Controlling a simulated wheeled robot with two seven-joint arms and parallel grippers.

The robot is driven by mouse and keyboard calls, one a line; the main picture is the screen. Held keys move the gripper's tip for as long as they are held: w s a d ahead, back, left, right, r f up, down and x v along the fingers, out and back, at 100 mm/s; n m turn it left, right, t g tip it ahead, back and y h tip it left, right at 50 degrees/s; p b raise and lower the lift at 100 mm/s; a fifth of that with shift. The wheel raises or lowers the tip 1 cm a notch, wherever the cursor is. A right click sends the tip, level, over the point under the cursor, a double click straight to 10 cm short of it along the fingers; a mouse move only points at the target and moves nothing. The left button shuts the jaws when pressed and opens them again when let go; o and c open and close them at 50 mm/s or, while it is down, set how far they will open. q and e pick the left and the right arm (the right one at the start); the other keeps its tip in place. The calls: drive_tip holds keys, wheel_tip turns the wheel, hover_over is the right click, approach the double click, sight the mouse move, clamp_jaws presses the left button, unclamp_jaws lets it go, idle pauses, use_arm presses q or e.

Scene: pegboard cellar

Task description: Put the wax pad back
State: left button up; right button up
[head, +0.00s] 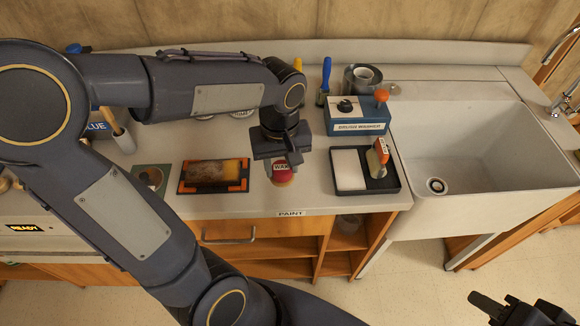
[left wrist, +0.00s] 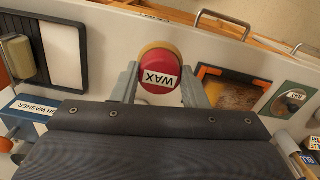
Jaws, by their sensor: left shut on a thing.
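The wax pad (head: 284,174) is round, with a red top, a yellowish lower part and a white WAX label. My left gripper (head: 280,160) is shut on it, over the counter's front part between the orange-framed board and the black tray. In the left wrist view the pad (left wrist: 160,78) sits between the two fingers. I cannot tell whether its underside touches the counter. The black tray (head: 398,184) has a white area on its left and a labelled pad (head: 378,158) on its right. My right gripper (head: 510,310) is at the lower right, away from the counter; its jaw state is unclear.
A brown board in an orange frame (head: 243,176) lies left of the wax pad. A green mat (head: 138,170) is farther left. The blue brush washer (head: 358,118) stands behind the tray, with a white sink (head: 470,150) to the right.

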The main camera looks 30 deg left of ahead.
use_arm(q)
drive_tip(key=w+f, duration=0.2)
drive_tip(key=w+a+f, duration=0.1)
drive_tip(key=f, duration=0.1)
drive_tip(key=w+a+f, duration=0.1)
drive_tip(key=w+f, duration=0.1)
drive_tip(key=shift+w+a+f+p, duration=0.1)
drive_tip(key=shift+w+f+p, duration=0.1)
drive_tip(key=shift+w+p, duration=0.15)
drive_tip(key=shift+f, duration=1.6)
drive_tip(key=shift+w+f+b, duration=0.1)
drive_tip(key=shift+f+b, duration=0.15)
drive_tip(key=shift+b, duration=0.05)
drive_tip(key=o, duration=1.1)
drive_tip(key=shift+r, duration=0.1)
wheel_tip(320, 180, up, 12)
drive_tip(key=s+d+r+m+t+h, duration=0.1)
drive_tip(key=s+d+m+t+h, duration=0.1)
drive_tip(key=s, duration=0.6)
drive_tip(key=s+d+r+m+t+h, duration=0.1)
drive_tip(key=s+d+m+t, duration=0.1)
drive_tip(key=s, duration=0.7)
drive_tip(key=shift+m+t+h, duration=0.4)
drive_tip(key=shift+m+t, duration=0.4)
drive_tip(key=shift+m, duration=0.4)
